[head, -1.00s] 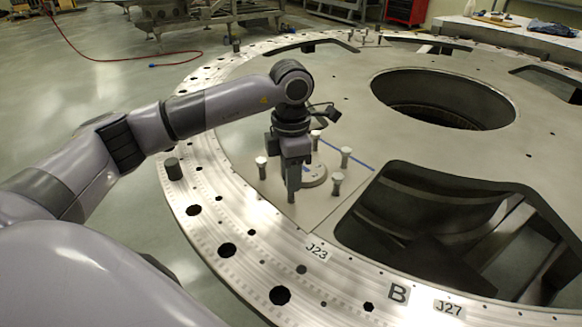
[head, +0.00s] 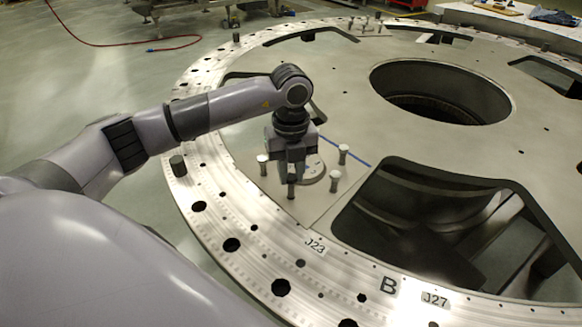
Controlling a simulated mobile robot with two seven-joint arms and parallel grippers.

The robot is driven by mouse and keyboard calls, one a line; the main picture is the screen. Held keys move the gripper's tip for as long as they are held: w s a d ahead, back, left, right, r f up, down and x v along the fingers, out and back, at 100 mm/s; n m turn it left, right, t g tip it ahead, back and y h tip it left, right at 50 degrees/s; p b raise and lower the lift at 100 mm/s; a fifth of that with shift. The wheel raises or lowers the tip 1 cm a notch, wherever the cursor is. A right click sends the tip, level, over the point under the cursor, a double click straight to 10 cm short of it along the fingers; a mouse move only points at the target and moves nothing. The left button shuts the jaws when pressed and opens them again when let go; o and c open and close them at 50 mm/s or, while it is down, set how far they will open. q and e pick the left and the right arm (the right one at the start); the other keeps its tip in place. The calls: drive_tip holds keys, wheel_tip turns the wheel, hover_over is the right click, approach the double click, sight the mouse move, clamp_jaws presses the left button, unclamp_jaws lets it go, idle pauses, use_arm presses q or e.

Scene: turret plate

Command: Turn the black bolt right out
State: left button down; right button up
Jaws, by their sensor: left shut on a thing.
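The black bolt (head: 291,189) stands upright at the near side of a small flat plate (head: 310,205) on the big turret ring. My left gripper (head: 292,174) points straight down over it, shut on the bolt's upper part; its fingers hide where they meet. The lower end of the bolt shows dark below the fingers, and whether it is clear of its hole cannot be told. Pale-headed bolts stand around it: one at left (head: 262,160), one at right (head: 335,176), one farther back (head: 343,150). My right gripper is not in view.
A round disc (head: 313,172) lies just behind the black bolt. A large dark opening (head: 430,215) is to the right of the plate.

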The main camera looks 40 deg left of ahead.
use_arm(q)
wheel_tip(320, 180, up, 2)
drive_tip(key=shift+r+p, duration=0.1)
drive_tip(key=shift+p, duration=0.5)
drive_tip(key=shift+r, duration=2.25)
